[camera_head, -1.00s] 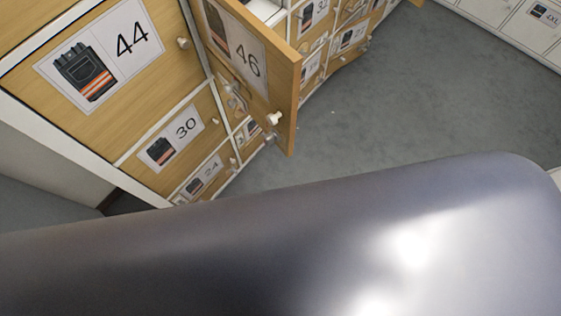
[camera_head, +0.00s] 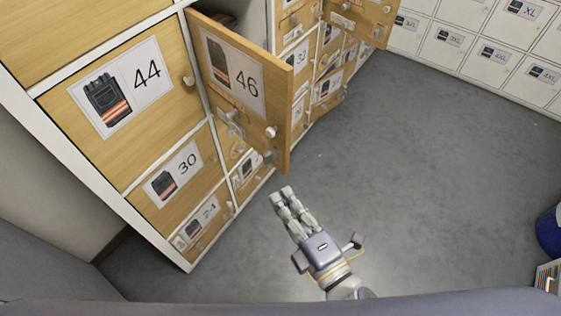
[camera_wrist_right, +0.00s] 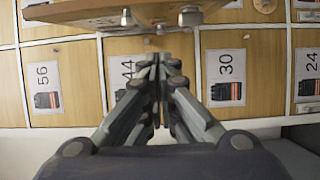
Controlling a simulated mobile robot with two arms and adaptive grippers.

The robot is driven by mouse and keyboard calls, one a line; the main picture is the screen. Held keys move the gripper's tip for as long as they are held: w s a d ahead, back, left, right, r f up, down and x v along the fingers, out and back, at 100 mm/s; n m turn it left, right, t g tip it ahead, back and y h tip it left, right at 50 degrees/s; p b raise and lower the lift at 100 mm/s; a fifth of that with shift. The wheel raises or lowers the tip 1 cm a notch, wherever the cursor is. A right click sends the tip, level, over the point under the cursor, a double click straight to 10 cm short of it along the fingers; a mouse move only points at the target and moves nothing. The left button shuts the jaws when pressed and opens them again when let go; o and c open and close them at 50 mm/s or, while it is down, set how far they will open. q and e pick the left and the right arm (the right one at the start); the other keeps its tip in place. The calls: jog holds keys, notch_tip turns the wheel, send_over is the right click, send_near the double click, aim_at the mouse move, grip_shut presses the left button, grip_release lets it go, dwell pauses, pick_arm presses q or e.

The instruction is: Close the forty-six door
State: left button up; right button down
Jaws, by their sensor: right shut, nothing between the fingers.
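The forty-six door (camera_head: 240,90) is a wooden panel with a label reading 46. It stands swung open from the locker bank, with a knob (camera_head: 271,132) near its free edge. In the wrist view a wooden door edge (camera_wrist_right: 100,8) with knobs crosses the top, likely the same door; its label is hidden there. My right gripper (camera_head: 281,194) is shut and empty, below and to the right of the door in the head view, apart from it. The wrist view shows its fingers (camera_wrist_right: 159,65) together in front of door 44. My left gripper is not in view.
Closed doors 44 (camera_head: 128,85), 30 (camera_head: 172,172) and 24 (camera_head: 202,222) are beside and below the open door. Another door (camera_head: 362,18) stands open farther back. White lockers (camera_head: 470,40) line the far right. The grey floor (camera_head: 420,160) is clear.

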jog(key=w+a+p, duration=0.1)
jog(key=w+p, duration=0.2)
jog(key=w, duration=0.7)
jog(key=shift+w, duration=0.15)
